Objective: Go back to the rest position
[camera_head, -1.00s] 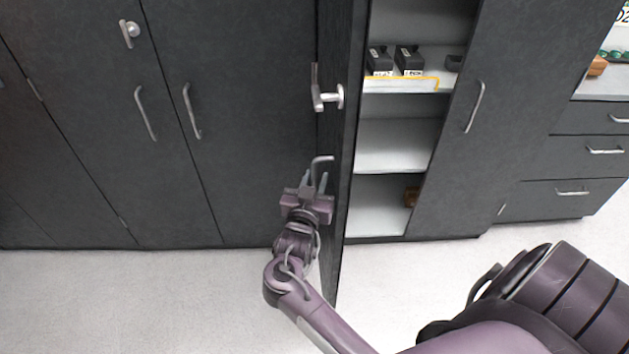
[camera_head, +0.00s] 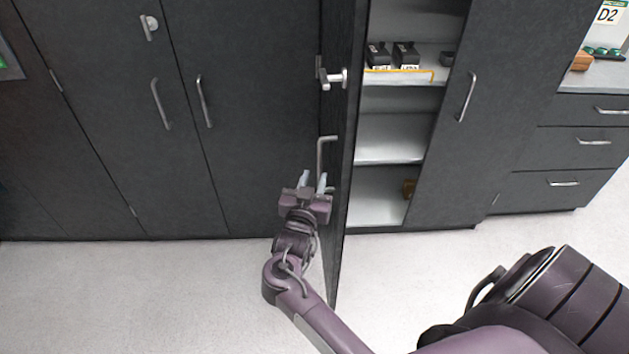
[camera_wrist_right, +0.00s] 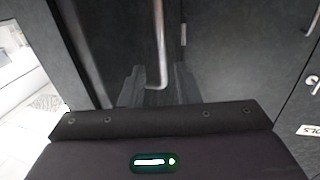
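My right gripper (camera_head: 313,181) is in front of the open dark cabinet door (camera_head: 340,180), its two fingers spread with a gap between them. Its tips sit just below the lower end of the door's bar handle (camera_head: 321,155). In the right wrist view, the fingers (camera_wrist_right: 158,88) are apart and the handle (camera_wrist_right: 160,45) shows between and beyond them. I cannot tell whether they touch it. Nothing is held. My left gripper is not in view.
The open cabinet has shelves (camera_head: 390,138) with black boxes (camera_head: 405,55) on the upper one. Closed dark doors (camera_head: 240,120) stand at left, drawers (camera_head: 570,190) at right. The pale floor (camera_head: 130,290) in front of the left doors is clear.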

